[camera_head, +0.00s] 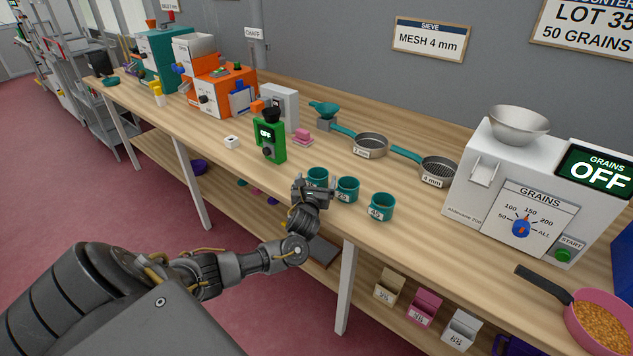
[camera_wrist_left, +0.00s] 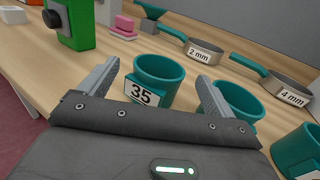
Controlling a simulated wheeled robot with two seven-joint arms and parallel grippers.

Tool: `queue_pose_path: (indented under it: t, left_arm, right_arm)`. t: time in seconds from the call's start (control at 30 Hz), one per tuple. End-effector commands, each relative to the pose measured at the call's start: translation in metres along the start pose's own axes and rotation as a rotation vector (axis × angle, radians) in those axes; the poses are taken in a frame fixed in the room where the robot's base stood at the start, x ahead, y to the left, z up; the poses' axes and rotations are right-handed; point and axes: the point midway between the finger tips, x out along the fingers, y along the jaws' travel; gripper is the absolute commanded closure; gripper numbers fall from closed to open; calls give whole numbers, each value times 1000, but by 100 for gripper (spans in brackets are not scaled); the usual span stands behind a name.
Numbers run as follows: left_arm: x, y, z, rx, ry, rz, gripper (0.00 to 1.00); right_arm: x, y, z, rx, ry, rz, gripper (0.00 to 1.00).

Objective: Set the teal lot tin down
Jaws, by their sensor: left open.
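The teal lot tin (camera_wrist_left: 158,72) with a white "35" label stands upright on the wooden bench in the left wrist view. It also shows in the head view (camera_head: 317,174), partly hidden behind my left gripper (camera_head: 311,187). The gripper is open, with one finger on either side of the tin in the left wrist view; I cannot tell whether they touch it. A second teal tin (camera_head: 347,189) stands close to its right, by the right finger. A third teal tin (camera_head: 381,206) stands further right. My right gripper is out of view.
Two sieves, 2 mm (camera_head: 370,146) and 4 mm (camera_head: 437,169), lie behind the tins. A green device (camera_head: 269,142) reading OFF stands left. A white grain counter (camera_head: 520,190) and a pink pan of grain (camera_head: 598,322) are right. Bench front edge runs close before the tins.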

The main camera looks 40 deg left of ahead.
Motion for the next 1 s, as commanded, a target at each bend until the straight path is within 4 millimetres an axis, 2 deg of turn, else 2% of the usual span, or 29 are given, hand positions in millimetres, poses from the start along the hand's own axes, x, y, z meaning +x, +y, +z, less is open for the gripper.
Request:
queue_pose_path:
  t: [0.1, 0.2, 0.47, 0.9, 1.0]
  left_arm:
    - [16, 0, 1, 0, -1, 2, 10]
    - [24, 0, 0, 1, 0, 0, 10]
    - [27, 0, 0, 0, 0, -1, 10]
    - [27, 0, 0, 0, 0, -1, 63]
    - [27, 0, 0, 0, 0, -1, 63]
  right_arm:
    - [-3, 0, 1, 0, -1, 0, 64]
    - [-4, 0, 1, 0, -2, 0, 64]
    - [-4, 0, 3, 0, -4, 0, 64]
    - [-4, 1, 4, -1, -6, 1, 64]
    - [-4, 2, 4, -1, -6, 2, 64]
